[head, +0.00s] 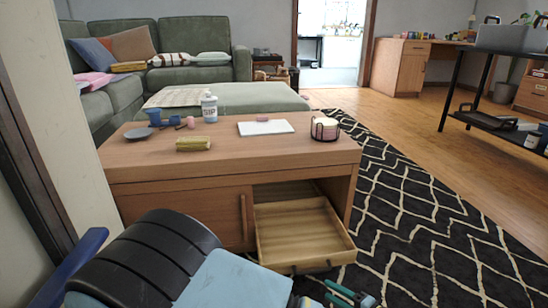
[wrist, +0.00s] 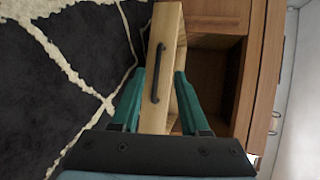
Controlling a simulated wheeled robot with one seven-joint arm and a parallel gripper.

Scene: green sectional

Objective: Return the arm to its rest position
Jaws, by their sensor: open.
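My gripper (wrist: 159,72) is open, with its two green fingers spread in the wrist view. Between them, in the picture, are the wooden front and dark handle of a pulled-out drawer (wrist: 170,30). I cannot tell the distance from the fingers to the drawer front, but nothing is held. In the head view my gripper (head: 345,294) shows at the bottom edge, just in front of the drawer (head: 303,232), partly cut off. My arm fills the lower left. The drawer sticks out from the wooden coffee table (head: 230,170) and looks empty.
On the table stand a white bottle (head: 209,108), a yellow-green block (head: 193,144), a grey plate (head: 138,134) and a round dark holder (head: 325,128). A wall edge (head: 60,110) is close on the left. The patterned rug (head: 430,225) at right is clear.

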